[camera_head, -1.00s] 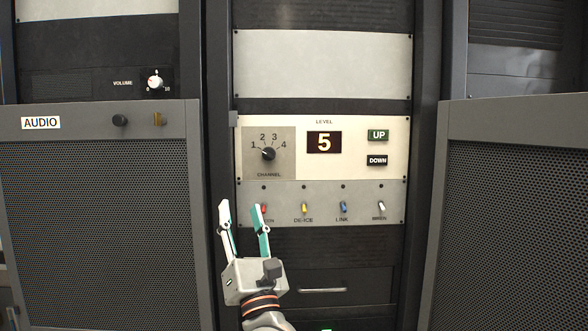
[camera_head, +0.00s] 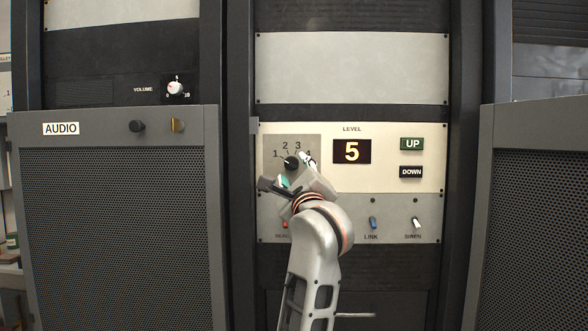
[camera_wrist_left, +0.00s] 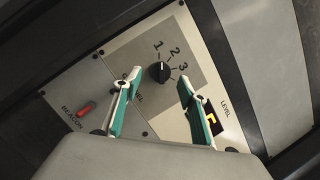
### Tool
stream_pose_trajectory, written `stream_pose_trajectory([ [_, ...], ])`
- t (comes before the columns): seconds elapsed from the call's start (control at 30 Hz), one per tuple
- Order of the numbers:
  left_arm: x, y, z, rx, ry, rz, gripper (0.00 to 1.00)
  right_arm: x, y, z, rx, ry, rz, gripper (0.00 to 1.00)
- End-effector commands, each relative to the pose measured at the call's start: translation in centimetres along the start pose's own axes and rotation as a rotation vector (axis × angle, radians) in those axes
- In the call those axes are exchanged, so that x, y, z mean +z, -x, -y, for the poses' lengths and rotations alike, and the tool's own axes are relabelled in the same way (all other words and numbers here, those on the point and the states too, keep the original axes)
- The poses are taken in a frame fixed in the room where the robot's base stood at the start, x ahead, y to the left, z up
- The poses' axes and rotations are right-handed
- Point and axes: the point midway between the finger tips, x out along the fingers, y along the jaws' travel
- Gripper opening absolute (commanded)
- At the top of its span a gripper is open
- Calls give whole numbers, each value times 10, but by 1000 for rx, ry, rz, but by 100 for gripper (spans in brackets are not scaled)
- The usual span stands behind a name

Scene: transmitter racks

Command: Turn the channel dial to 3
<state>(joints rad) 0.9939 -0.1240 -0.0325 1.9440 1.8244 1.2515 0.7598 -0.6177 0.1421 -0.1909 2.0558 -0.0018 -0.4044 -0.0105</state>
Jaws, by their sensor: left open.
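The channel dial (camera_head: 291,162) is a round black knob on a grey plate with numbers 1 to 4 around it. Its white pointer mark appears to face 1. The dial also shows in the left wrist view (camera_wrist_left: 159,73), between and beyond the fingertips. My left gripper (camera_head: 295,171) is open in front of the dial, its teal-lined fingers spread to either side. In the left wrist view the gripper (camera_wrist_left: 159,78) is empty, and I see no contact with the knob. The number 4 and the CHANNEL label are partly hidden by the gripper.
A lit level display (camera_head: 352,151) reads 5, with UP (camera_head: 412,144) and DOWN (camera_head: 411,172) buttons at its right. Below is a row of toggles, including a red one (camera_wrist_left: 87,108) and a blue one (camera_head: 373,223). A volume knob (camera_head: 177,89) sits at the upper left.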

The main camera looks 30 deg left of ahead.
Motion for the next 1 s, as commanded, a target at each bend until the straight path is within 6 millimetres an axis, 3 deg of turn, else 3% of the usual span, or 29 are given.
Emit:
stream_pose_trajectory([
  [0.2,0,-21,0,0,-3,1,42,5,0,1,-2,-1,9,40],
  [0.5,0,-24,0,0,-2,0,42,6,0,2,-3,-1,10,40],
  [0.53,0,-24,0,0,-2,0,39,6,0,2,-3,-1,10,40],
  [0.67,0,-24,0,0,-2,0,5,5,0,2,-3,-1,9,40],
  [1.0,0,-24,0,-8,-23,-1,3,0,1,0,-1,-1,2,40],
])
